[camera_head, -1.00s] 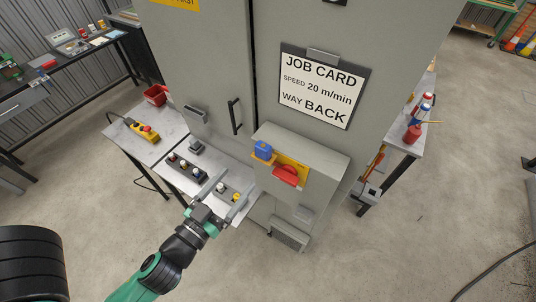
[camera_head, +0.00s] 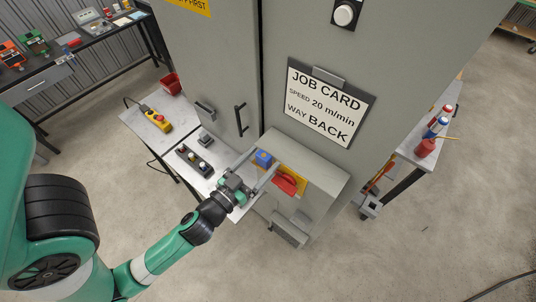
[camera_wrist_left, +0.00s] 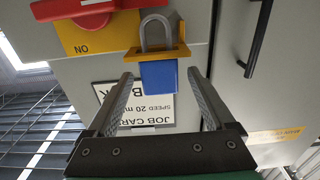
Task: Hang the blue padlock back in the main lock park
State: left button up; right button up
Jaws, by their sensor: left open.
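The blue padlock (camera_head: 263,158) is at the left end of the yellow plate (camera_head: 292,194) on the grey box, beside the red switch handle (camera_head: 285,184). In the left wrist view its blue body (camera_wrist_left: 159,75) and grey shackle show at a yellow bracket (camera_wrist_left: 184,51); whether the shackle passes through it I cannot tell. My left gripper (camera_head: 266,161) is open, its fingers pointing at the padlock. In the wrist view its fingertips (camera_wrist_left: 160,78) lie on either side of the blue body, with gaps showing. My right gripper is out of view. Which part is the main lock park I cannot tell.
A job card (camera_head: 325,104) hangs on the cabinet above the box. A black door handle (camera_head: 241,119) is left of the box. A button panel (camera_head: 194,160) and a yellow pendant (camera_head: 157,119) lie on the side table. Red and blue bottles stand at right.

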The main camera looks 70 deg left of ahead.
pick_arm(q)
grip_shut()
dwell(0.3)
